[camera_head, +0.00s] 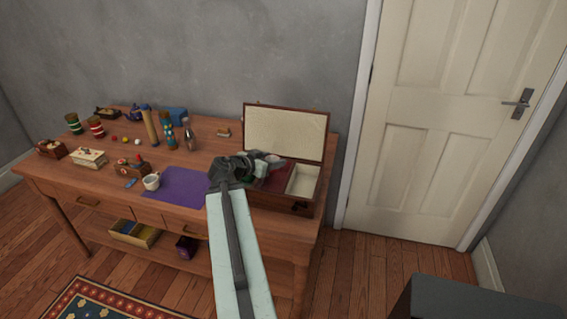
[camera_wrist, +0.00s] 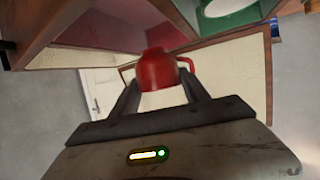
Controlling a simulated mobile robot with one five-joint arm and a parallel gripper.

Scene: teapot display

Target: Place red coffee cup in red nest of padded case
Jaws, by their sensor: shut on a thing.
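The red coffee cup (camera_wrist: 158,71) shows in the wrist view between my two fingers, its handle to the right. My gripper (camera_wrist: 160,88) is shut on it. The padded case (camera_head: 286,206) stands open at the right end of the table, lid (camera_head: 285,134) raised. In the head view my gripper (camera_head: 268,160) is over the case, and my arm hides its left part. The red nest (camera_wrist: 115,25) shows in the wrist view between a cream compartment (camera_wrist: 38,45) and a green nest (camera_wrist: 228,15). The cup appears apart from the nest; its exact height is unclear.
A white cup (camera_head: 151,182) stands beside a purple mat (camera_head: 183,188) left of the case. Several jars, boxes and bottles stand farther left and back on the wooden table (camera_head: 215,150). A white door (camera_head: 445,120) is to the right.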

